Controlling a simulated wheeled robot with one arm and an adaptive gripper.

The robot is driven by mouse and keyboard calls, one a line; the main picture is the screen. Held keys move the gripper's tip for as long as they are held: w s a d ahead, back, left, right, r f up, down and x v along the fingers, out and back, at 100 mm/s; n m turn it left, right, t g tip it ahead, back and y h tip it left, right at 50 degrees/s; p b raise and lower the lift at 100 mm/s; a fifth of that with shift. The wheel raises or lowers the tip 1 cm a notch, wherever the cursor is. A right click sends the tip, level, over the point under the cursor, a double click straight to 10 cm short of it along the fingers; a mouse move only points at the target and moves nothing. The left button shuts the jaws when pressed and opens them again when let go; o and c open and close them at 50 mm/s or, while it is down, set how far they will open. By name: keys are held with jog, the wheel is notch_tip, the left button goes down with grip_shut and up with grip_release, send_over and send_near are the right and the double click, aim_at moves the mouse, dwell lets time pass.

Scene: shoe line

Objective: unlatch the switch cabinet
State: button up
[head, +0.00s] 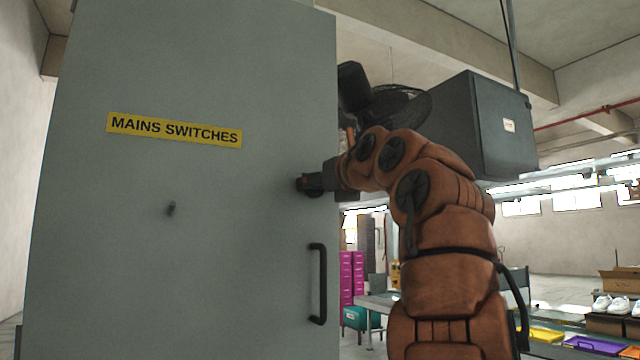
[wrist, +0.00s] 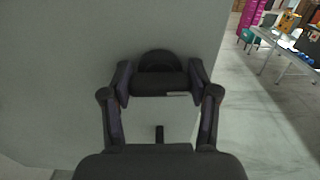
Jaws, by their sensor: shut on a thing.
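The grey switch cabinet (head: 200,260) fills the left of the head view, its door face towards me and seemingly closed. It has a yellow "MAINS SWITCHES" label (head: 175,130). A black pull handle (head: 318,283) is low near the door's right edge, and its end shows in the wrist view (wrist: 159,133). My gripper (head: 308,184) is at the door above that handle. In the wrist view, my gripper (wrist: 160,88) has a finger on each side of the dark latch knob (wrist: 158,62) with a crossbar, and is shut on it. My gripper mostly hides the latch in the head view.
A small dark stud (head: 171,208) sticks out of the door below the label. A dark grey box (head: 490,125) shows behind my arm. At right are a table, magenta drawers (head: 352,275), and shoes by coloured trays (head: 597,345). Floor right of the cabinet (wrist: 255,130) is clear.

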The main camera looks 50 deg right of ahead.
jog(key=shift+m, duration=0.3)
jog(key=o, duration=1.2)
jog(key=shift+c, duration=0.2)
jog(key=shift+s, duration=0.1)
jog(key=v, duration=1.2)
